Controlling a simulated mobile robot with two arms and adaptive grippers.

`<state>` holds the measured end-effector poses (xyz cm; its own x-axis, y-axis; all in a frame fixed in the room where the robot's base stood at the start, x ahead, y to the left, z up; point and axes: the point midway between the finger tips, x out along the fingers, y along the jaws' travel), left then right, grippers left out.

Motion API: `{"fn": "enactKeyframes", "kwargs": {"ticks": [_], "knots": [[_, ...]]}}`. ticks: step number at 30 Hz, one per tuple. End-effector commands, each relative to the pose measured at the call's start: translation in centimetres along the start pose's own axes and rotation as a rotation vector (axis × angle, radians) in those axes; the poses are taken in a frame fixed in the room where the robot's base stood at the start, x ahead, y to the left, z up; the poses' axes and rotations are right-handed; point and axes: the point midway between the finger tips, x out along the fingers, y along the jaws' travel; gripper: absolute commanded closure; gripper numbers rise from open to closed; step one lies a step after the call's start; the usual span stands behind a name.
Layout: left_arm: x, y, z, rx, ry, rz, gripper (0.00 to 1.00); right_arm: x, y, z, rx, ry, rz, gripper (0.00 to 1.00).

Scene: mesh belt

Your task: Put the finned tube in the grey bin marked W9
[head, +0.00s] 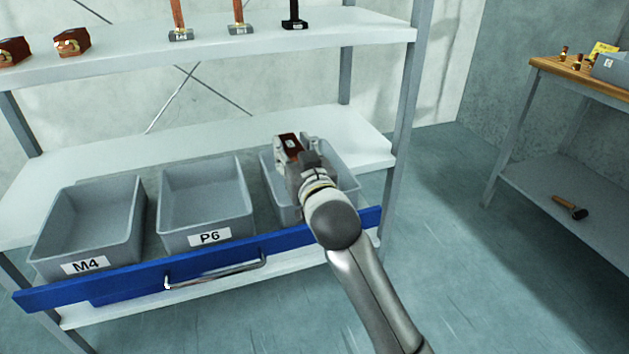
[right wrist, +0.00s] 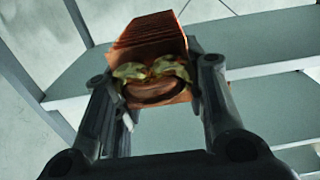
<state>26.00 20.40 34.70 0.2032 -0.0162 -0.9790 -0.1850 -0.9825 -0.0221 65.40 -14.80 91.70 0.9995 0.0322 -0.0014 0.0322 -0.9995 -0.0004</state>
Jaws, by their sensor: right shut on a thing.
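My right gripper (head: 300,146) is shut on the finned tube (head: 288,142), a copper-brown block. In the right wrist view the finned tube (right wrist: 150,48) shows its rows of fins and a rounded end, held between the two fingers of the gripper (right wrist: 158,88). In the head view it appears over the rightmost grey bin (head: 346,176) in the blue-fronted drawer. My arm covers the front of that bin, so its label is hidden. The other two bins are marked M4 (head: 122,256) and P6 (head: 172,242) and look empty. My left gripper is out of view.
The blue drawer front (head: 205,268) has a metal handle (head: 215,273). The upper shelf (head: 215,53) above holds two brown blocks and several upright tagged items. A rack post (head: 407,110) stands right of the bins. A workbench (head: 580,78) with a hammer (head: 570,206) below is at right.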

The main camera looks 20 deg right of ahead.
Motion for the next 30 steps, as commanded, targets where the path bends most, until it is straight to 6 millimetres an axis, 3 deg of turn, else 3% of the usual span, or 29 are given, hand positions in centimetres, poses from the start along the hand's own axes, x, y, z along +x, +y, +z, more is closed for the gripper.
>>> {"fn": "enactKeyframes", "kwargs": {"ticks": [3,9,18,24,30], "knots": [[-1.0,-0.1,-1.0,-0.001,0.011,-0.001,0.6,1.4,2.6,1.9,-0.006,0.0,0.002,0.96],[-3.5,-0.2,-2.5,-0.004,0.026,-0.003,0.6,2.7,4.9,5.2,-0.002,0.002,0.001,0.96],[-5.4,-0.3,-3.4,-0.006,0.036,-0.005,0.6,3.5,6.3,7.2,-0.001,0.002,0.0,0.96],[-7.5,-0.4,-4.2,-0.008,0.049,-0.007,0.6,3.5,6.1,9.4,0.0,0.003,-0.002,0.96],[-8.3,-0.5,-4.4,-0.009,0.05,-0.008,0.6,3.4,6.1,9.8,0.0,0.004,-0.003,0.96]]}}
